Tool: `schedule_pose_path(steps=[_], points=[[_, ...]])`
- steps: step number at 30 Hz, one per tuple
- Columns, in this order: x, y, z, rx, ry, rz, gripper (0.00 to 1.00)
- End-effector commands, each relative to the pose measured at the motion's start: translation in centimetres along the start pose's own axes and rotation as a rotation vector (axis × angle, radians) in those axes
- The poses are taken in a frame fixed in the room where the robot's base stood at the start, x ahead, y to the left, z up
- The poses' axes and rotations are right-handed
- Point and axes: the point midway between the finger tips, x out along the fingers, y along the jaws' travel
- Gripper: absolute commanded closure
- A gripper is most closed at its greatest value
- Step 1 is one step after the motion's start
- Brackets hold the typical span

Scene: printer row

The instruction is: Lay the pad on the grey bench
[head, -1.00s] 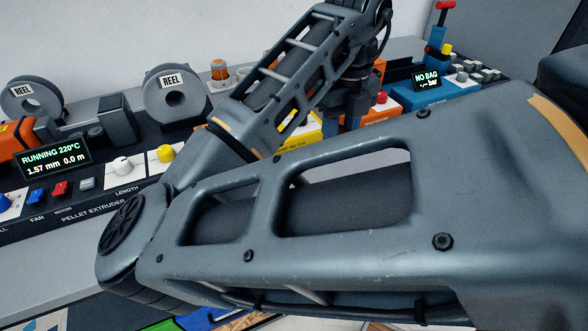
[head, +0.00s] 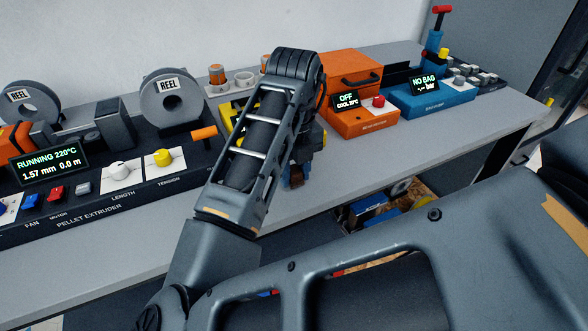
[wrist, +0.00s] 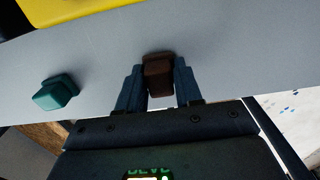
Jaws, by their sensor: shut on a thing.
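My gripper (wrist: 158,88) is shut on a small dark brown block, which looks to be the pad (wrist: 158,74), in the wrist view. In the head view the gripper (head: 296,180) points down over the front part of the grey bench (head: 375,150). A bit of the brown pad (head: 297,174) shows between the fingers. The bench top (wrist: 230,75) lies behind the pad in the wrist view. I cannot tell whether the pad touches it.
A teal block (wrist: 55,93) sits on the bench left of my gripper in the wrist view. An orange sealed-box machine (head: 352,95), a blue machine (head: 435,98) and a pellet extruder (head: 100,190) stand along the bench.

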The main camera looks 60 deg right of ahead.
Motion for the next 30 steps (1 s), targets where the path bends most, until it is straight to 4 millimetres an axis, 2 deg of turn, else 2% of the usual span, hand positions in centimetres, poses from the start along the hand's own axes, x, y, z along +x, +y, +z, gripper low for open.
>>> schedule_pose_path(steps=[8, 9, 16, 25, 30], points=[[0.4, 0.0, 0.0, 0.0, 0.0, 0.001, 0.98], [0.3, 0.0, 0.0, 0.0, 0.0, 0.001, 0.63], [0.3, 0.0, 0.0, 0.0, 0.0, 0.001, 0.41], [0.1, 0.0, 0.0, 0.0, 0.0, 0.0, 0.4], [-1.6, 0.0, 0.1, 0.001, -0.003, 0.002, 0.4]])
